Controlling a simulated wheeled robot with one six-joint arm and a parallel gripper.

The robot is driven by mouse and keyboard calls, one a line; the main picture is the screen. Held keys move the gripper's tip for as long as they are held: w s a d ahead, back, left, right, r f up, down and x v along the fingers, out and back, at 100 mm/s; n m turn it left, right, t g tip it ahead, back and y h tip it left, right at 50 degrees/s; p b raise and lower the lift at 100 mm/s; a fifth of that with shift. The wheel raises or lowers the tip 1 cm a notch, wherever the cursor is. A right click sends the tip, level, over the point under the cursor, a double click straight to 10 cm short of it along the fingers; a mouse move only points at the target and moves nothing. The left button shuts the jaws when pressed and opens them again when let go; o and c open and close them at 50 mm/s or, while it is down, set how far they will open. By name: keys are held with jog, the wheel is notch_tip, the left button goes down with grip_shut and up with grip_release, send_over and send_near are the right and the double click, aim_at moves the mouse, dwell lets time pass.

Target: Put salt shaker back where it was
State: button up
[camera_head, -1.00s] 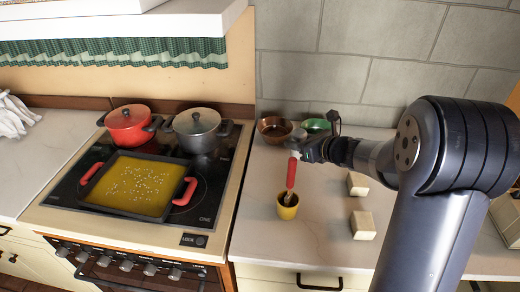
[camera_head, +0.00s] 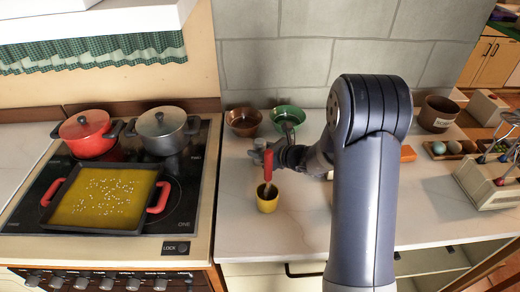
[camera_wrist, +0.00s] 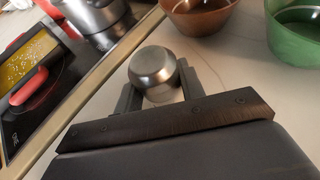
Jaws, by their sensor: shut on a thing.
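The salt shaker (camera_wrist: 155,72) shows as a round, shiny metal top between the two fingers in the wrist view. My gripper (camera_wrist: 157,90) is shut on it. In the head view my gripper (camera_head: 262,153) is over the counter, right of the stove, and the shaker's metal top (camera_head: 260,143) shows there small. A red-handled utensil (camera_head: 268,167) stands in a yellow cup (camera_head: 267,202) in front of the gripper and partly overlaps it in the picture. The shaker's lower part is hidden, so I cannot tell whether it touches the counter.
The stove (camera_head: 200,215) holds a red pot (camera_head: 88,137), a grey pot (camera_head: 162,130) and a yellow-filled pan (camera_head: 105,198). A brown bowl (camera_head: 244,123) and a green bowl (camera_head: 287,117) stand near the wall. A brown container (camera_head: 437,114) stands right of my arm. Front counter is clear beside the cup.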

jog(key=shift+f, duration=0.15)
jog(key=o, duration=1.1)
jog(key=shift+r, duration=0.25)
jog(key=shift+s+d, duration=0.2)
jog(key=shift+d, duration=0.1)
jog(key=b+v, duration=0.2)
jog(key=v, duration=0.9)
jog(key=shift+s+d, duration=0.1)
jog(key=shift+s, duration=0.05)
